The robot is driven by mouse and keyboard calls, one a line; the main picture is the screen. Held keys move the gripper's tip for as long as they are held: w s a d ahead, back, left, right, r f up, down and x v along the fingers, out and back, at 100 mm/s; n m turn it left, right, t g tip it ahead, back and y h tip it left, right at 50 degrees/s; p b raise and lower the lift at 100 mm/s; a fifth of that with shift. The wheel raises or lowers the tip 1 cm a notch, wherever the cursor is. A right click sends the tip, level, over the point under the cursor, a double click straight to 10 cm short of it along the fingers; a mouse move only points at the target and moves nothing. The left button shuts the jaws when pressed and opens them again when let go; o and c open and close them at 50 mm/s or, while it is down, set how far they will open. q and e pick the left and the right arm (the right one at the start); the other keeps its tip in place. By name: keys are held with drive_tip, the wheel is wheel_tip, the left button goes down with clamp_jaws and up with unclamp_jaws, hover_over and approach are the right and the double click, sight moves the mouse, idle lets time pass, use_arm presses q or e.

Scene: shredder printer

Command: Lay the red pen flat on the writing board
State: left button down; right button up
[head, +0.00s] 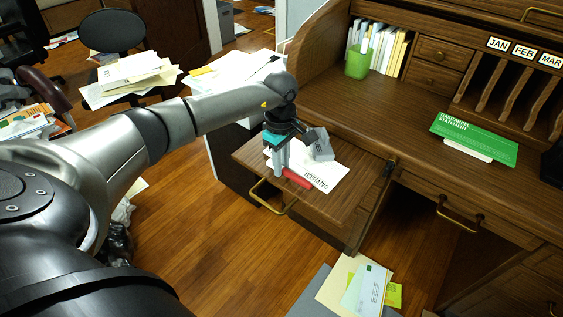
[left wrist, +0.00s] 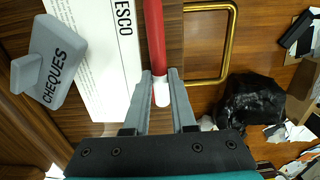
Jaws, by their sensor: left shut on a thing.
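The red pen (head: 297,178) is low over the pull-out wooden writing board (head: 338,212), level or nearly so. I cannot tell if it touches the board. In the left wrist view the red pen (left wrist: 154,35) runs up from between my fingers, its white end (left wrist: 161,93) at the fingertips. My left gripper (head: 283,168) points down at the board and is shut on that end of the pen; the left wrist view shows its fingers (left wrist: 161,82) either side of it. My right gripper is not in view.
A white printed paper (head: 325,182) and a grey stamp marked CHEQUES (head: 318,146) are on the board beside the pen. A brass handle (head: 268,198) sticks out at the board's front. The desk top (head: 385,105) behind is mostly clear, with a green statement (head: 470,137).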

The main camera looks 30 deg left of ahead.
use_arm(q)
drive_tip(key=shift+f, duration=0.1)
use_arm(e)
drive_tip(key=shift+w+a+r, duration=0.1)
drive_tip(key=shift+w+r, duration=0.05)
use_arm(q)
drive_tip(key=c, duration=0.7)
unclamp_jaws()
drive_tip(key=shift+o, duration=0.2)
drive_tip(key=shift+r, duration=0.5)
wheel_tip(320, 180, up, 14)
drive_tip(key=p, duration=0.4)
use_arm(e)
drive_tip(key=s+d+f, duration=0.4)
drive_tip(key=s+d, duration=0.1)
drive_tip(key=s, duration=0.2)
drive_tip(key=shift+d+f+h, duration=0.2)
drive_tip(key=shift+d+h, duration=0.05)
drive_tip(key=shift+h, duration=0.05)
use_arm(q)
drive_tip(key=shift+r, duration=0.1)
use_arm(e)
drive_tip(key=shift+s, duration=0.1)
